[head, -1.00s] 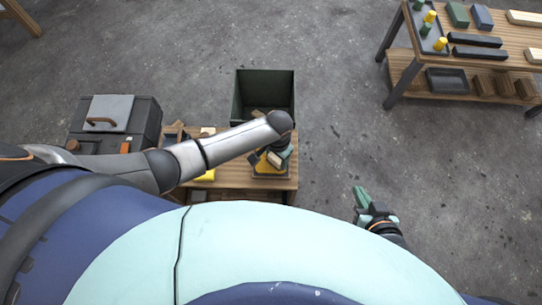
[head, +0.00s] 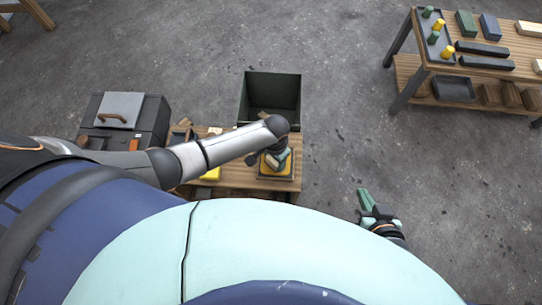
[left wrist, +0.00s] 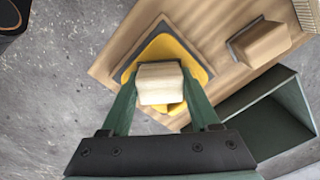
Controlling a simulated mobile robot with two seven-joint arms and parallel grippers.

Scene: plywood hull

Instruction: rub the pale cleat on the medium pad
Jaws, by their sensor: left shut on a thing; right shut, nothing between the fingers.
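My left gripper (left wrist: 160,92) is shut on the pale cleat (left wrist: 160,80), a light wooden block. In the left wrist view the cleat lies over a yellow pad (left wrist: 198,72) on a grey base; I cannot tell whether they touch. The head view shows the yellow pad (head: 263,170) on the low wooden table, partly hidden by my left gripper (head: 278,160). I cannot confirm from its size that it is the medium pad. My right gripper (head: 364,200) is shut and empty, off to the right over the floor.
A dark green bin (head: 270,92) stands behind the table (head: 232,178). A black case (head: 125,120) is at the left. In the left wrist view a wooden block (left wrist: 262,42) and a brush (left wrist: 308,14) lie nearby. A shelf table (head: 470,90) stands far right; the floor between is clear.

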